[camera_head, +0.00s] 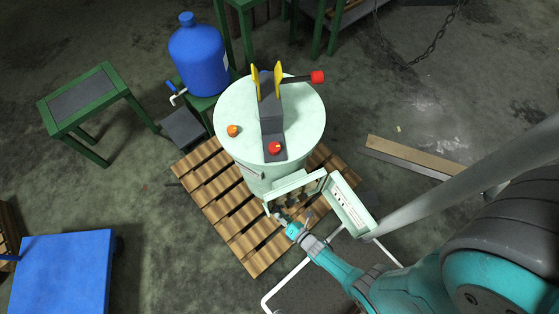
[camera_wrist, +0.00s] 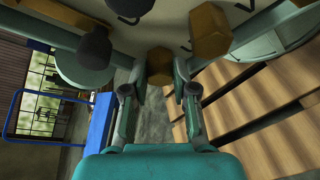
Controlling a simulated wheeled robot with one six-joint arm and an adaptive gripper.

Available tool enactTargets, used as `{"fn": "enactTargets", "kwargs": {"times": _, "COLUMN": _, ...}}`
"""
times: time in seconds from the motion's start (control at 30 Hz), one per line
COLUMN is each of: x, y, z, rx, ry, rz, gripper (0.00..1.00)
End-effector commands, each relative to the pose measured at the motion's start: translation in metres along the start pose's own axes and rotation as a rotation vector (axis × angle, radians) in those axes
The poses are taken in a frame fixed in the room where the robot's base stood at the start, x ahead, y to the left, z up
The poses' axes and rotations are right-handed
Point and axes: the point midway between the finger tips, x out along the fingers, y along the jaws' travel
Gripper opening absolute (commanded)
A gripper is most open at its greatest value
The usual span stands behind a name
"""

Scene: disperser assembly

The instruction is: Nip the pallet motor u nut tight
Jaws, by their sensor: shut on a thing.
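A brass-brown hex nut (camera_wrist: 159,62) sits between the fingertips of my gripper (camera_wrist: 160,75) in the wrist view, and the fingers are closed on its sides. A larger brass hex nut (camera_wrist: 209,30) is just to its upper right. Dark round-headed bolts (camera_wrist: 95,46) sit on the pale housing and flanges nearby. In the head view my gripper (camera_head: 293,229) is at the low front of the pale green disperser drum (camera_head: 240,140), beside an open box-like housing (camera_head: 297,185). The held nut cannot be made out there.
The drum stands on a wooden pallet (camera_head: 228,220), whose slats (camera_wrist: 270,115) fill the right of the wrist view. An open cover panel (camera_head: 350,205) is close to my arm. A white tube frame (camera_head: 290,275) is below. A blue platform (camera_head: 62,270) stands at left.

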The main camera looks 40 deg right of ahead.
Motion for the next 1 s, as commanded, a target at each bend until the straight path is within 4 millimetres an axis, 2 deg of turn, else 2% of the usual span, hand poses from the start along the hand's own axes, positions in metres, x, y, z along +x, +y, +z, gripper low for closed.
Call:
{"fn": "enactTargets", "kwargs": {"times": 0.2, "x": 0.0018, "y": -0.0034, "z": 0.0004, "rx": 0.150, "ry": -0.001, "rz": 0.055, "gripper": 0.00}}
{"fn": "enactTargets", "kwargs": {"times": 0.4, "x": 0.0020, "y": -0.0044, "z": -0.0010, "rx": 0.226, "ry": 0.002, "rz": 0.086, "gripper": 0.00}}
{"fn": "enactTargets", "kwargs": {"times": 0.97, "x": -0.0007, "y": -0.0033, "z": -0.0011, "rx": 0.279, "ry": 0.002, "rz": 0.108, "gripper": 0.00}}
{"fn": "enactTargets", "kwargs": {"times": 1.0, "x": -0.0007, "y": -0.0033, "z": -0.0010, "rx": 0.279, "ry": 0.002, "rz": 0.108, "gripper": 0.29}}
